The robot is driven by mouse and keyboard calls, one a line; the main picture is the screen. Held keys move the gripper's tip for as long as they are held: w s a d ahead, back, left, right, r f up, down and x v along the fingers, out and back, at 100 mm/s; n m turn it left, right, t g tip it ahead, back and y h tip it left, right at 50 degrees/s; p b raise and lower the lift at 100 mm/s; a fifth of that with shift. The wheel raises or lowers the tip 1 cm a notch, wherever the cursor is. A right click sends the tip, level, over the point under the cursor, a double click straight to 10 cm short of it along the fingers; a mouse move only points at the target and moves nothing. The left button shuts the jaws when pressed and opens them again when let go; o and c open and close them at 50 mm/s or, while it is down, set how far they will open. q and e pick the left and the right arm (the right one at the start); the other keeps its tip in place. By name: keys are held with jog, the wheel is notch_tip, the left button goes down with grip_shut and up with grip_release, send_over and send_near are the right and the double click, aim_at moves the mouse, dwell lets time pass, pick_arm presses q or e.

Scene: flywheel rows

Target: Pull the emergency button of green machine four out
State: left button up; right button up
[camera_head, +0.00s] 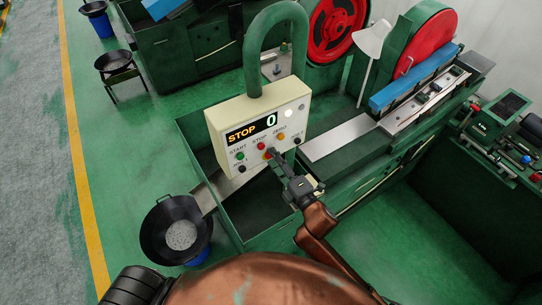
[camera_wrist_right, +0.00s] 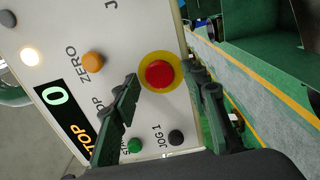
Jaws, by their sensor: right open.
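The emergency button (camera_wrist_right: 159,75) is a red mushroom head on a yellow ring, on the cream control panel (camera_wrist_right: 120,25) of the green machine (camera_head: 262,215). In the head view the panel (camera_head: 219,121) faces me, and my gripper mostly hides the button. My right gripper (camera_head: 275,158) is open in front of the panel's lower edge. In the right wrist view, the fingers of the right gripper (camera_wrist_right: 168,88) appear on either side of the button, with a gap to it visible. Whether they touch the panel I cannot tell. My left gripper is not in view.
The panel also has a lit display (camera_wrist_right: 62,110), an orange button (camera_wrist_right: 93,62), a green button (camera_wrist_right: 134,146) and a dark button (camera_wrist_right: 175,137) close by. A black pan (camera_head: 160,222) stands at the lower left.

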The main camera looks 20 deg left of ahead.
jog(key=shift+w+a, duration=0.2)
jog(key=shift+a, duration=0.05)
dwell(1.0)
jog(key=c, duration=1.1)
jog(key=shift+o, duration=0.2)
